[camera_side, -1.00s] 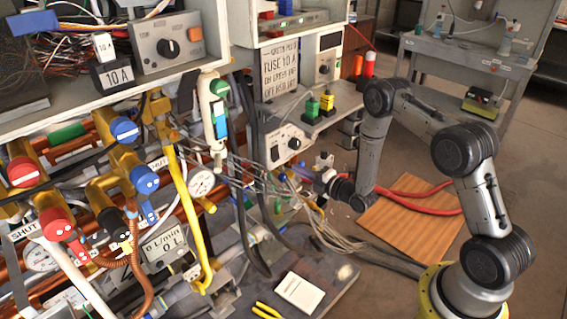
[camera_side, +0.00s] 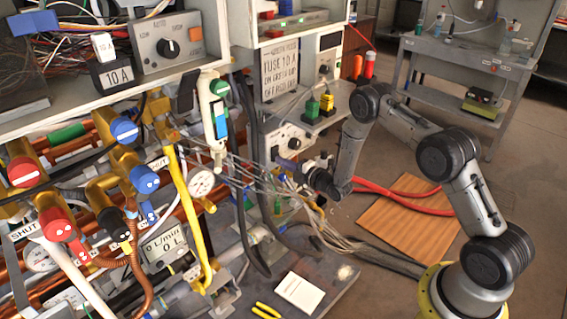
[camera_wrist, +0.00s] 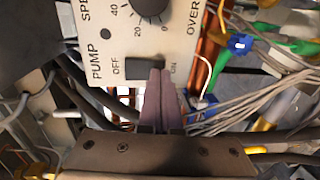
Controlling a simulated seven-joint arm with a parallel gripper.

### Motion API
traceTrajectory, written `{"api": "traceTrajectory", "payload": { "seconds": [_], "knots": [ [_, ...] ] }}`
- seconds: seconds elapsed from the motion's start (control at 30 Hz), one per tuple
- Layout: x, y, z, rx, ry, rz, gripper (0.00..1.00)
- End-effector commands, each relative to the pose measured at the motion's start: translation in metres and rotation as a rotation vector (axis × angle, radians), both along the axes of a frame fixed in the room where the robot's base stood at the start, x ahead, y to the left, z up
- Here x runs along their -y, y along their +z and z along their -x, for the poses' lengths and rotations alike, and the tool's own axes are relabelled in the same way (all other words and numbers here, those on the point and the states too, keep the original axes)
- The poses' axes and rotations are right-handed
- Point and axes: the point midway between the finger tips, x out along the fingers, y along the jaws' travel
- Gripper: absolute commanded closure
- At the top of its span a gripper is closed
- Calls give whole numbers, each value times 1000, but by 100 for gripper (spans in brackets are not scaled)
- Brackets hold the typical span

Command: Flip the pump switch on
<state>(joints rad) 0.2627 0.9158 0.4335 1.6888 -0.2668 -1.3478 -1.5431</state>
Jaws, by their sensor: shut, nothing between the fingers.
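The pump panel (camera_wrist: 105,40) is a pale plate with a dark knob, the word PUMP and a dark pump switch (camera_wrist: 138,68) between the marks OFF and ON. The switch's right part is partly hidden by my fingers, and I cannot tell which way it is tipped. My gripper (camera_wrist: 161,73) is shut and empty, its fingertips at the ON side of the switch; I cannot tell if they touch it. In the side view the panel (camera_side: 273,141) is on the middle bench unit, with my gripper (camera_side: 299,164) just in front of it.
A bundle of thin cables (camera_wrist: 255,90) runs close to the right of my fingers. A blue connector (camera_wrist: 240,43) hangs beside the panel. A wooden board (camera_side: 405,232) lies on the floor.

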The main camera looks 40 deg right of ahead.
Motion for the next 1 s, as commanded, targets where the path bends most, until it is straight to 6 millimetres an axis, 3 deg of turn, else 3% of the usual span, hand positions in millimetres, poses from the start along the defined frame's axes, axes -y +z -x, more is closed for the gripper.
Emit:
{"api": "traceTrajectory", "payload": {
  "seconds": [0.37,1.0],
  "knots": [
    [0,-1,4,1,0,0,100],
    [1,-17,122,-3,-2,-1,100]
  ]
}}
